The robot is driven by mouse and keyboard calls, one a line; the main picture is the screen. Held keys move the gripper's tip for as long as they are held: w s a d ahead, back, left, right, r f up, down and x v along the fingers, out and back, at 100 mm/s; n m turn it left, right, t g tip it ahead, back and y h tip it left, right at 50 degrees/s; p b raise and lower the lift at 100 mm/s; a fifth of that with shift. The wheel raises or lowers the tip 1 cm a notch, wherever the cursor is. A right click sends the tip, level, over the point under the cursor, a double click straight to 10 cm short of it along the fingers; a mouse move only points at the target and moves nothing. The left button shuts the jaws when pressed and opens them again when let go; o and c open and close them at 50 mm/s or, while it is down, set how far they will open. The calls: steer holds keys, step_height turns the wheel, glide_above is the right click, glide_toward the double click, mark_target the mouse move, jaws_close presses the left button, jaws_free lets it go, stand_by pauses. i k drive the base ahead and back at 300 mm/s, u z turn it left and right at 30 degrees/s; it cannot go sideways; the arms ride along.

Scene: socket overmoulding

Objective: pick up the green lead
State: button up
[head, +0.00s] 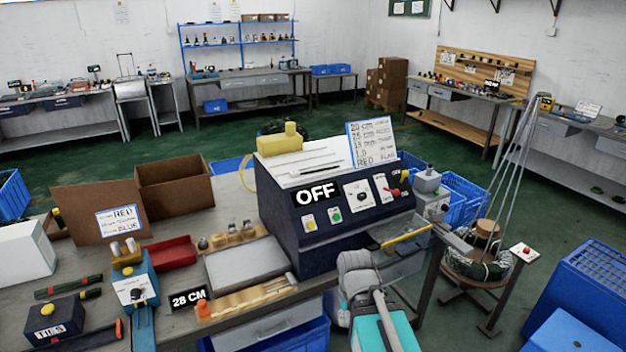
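I cannot pick out a green lead with certainty. A dark green, stick-like piece with a reddish end (68,286) lies on the left of the bench; it is too small to tell whether it is a lead. Dark coiled material (478,268) sits on the round stand at right, its colour unclear. A yellow strip (405,236) lies on the ledge at the machine's right side. My grey and teal arm shows at bottom centre, in front of the bench, but I cannot make out my gripper's fingers.
The dark machine with an OFF sign (318,193) stands mid-bench. A red tray (171,253), cardboard boxes (175,186), a 28 CM sign (188,299) and wooden holders (245,299) crowd the left. Blue crates (596,270) stand at right. Green floor is open behind.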

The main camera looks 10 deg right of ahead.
mark_target(295, 173)
steer(key=k, duration=0.3)
steer(key=z, duration=0.25)
steer(key=i, duration=1.15)
steer(key=u, duration=1.65)
